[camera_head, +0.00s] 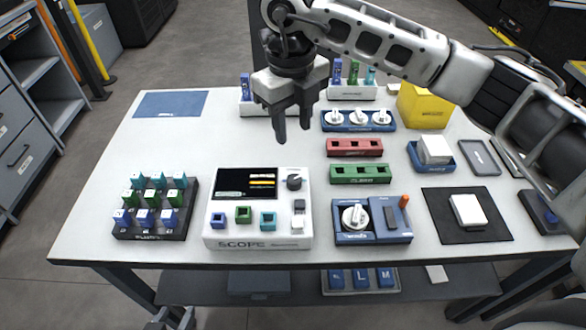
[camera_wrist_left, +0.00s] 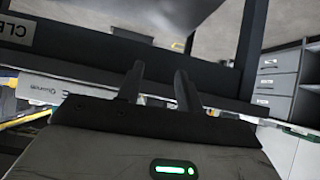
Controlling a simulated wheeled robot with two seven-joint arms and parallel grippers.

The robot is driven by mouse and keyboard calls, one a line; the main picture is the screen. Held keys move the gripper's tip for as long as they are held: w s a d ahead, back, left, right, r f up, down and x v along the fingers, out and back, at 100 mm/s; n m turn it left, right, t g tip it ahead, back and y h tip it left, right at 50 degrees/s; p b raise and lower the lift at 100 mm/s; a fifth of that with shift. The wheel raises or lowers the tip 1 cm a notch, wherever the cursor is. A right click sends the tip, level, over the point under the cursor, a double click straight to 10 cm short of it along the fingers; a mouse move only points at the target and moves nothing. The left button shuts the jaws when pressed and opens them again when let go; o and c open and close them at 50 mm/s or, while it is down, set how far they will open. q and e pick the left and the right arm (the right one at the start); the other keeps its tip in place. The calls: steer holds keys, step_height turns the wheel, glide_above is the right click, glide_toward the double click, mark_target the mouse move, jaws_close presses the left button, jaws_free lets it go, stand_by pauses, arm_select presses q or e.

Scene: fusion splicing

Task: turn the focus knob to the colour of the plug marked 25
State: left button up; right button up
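A scope (camera_head: 262,228) stands at the front middle of the table, with a dark round knob (camera_head: 294,182) right of its screen and blue, green and teal sockets below. I cannot read a focus label. A dark rack (camera_head: 151,233) at the left holds teal, green and blue plugs (camera_head: 154,198). Their numbers are too small to read, so I cannot pick out 25. My right gripper (camera_head: 293,135) points down, empty with fingers apart, above the table behind the scope. My left gripper shows in the left wrist view (camera_wrist_left: 158,82), fingers apart and empty; it is low at the head view's bottom edge (camera_head: 172,318).
A blue box with a white dial (camera_head: 355,215) stands right of the scope. Behind it are green (camera_head: 360,174) and red (camera_head: 355,147) blocks and a strip of white knobs (camera_head: 357,119). A white block lies on a black mat (camera_head: 450,228). The back-left table is largely clear.

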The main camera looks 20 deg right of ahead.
mark_target(294, 178)
step_height(294, 178, down, 14)
steer(key=shift+d+r+p, duration=0.1)
steer(key=shift+r+p, duration=0.05)
steer(key=shift+p, duration=0.75)
steer(key=c, duration=0.7)
